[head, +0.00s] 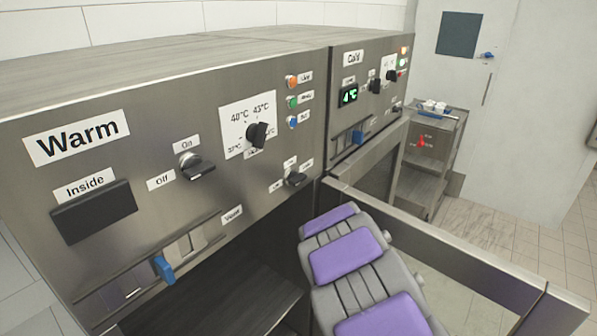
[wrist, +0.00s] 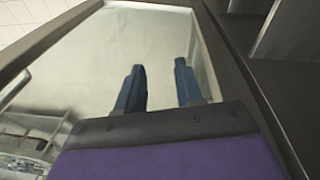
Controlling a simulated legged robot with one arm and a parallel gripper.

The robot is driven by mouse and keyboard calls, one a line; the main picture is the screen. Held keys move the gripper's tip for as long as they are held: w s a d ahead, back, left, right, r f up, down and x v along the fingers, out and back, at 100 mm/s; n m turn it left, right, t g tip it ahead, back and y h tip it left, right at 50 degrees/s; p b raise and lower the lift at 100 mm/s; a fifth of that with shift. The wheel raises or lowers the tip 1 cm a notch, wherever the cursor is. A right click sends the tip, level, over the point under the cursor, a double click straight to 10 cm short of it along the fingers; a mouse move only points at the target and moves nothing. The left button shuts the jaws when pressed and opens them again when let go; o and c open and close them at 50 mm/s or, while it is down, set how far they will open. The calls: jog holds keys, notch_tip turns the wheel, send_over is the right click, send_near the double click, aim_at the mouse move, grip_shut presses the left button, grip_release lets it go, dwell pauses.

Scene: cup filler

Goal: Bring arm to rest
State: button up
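My gripper (wrist: 159,68) shows in the wrist view as two blue fingers held apart, with nothing between them. Behind the fingers is the pane of a glass door with a steel frame (wrist: 208,45); I cannot tell how far off it is. In the head view my grey arm with purple pads reaches up from the bottom edge, in front of the open cabinet and the glass door. My gripper is hidden there behind the arm.
The Warm cabinet (head: 120,165) fills the left, its front open below the panel. Its framed door (head: 450,245) stands swung out to the right. The Cold cabinet (head: 345,65) adjoins it. A steel cart (head: 432,165) with a blue tray (head: 438,112) stands behind. Floor is clear at right.

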jog(key=s+d+r, duration=0.2)
jog(key=s+r, duration=0.4)
jog(key=r, duration=0.2)
jog(key=s+r+n+g, duration=0.1)
jog(key=s+r, duration=0.4)
jog(key=s, duration=0.9)
jog(key=s+a+r+n+g+y, duration=0.1)
jog(key=s+r+n, duration=0.3)
jog(key=s, duration=1)
notch_tip(320, 180, up, 2)
jog(key=shift+a+r+n+y, duration=0.15)
jog(key=shift+r+n+y, duration=0.05)
jog(key=shift+n+y, duration=0.1)
jog(key=shift+s, duration=0.1)
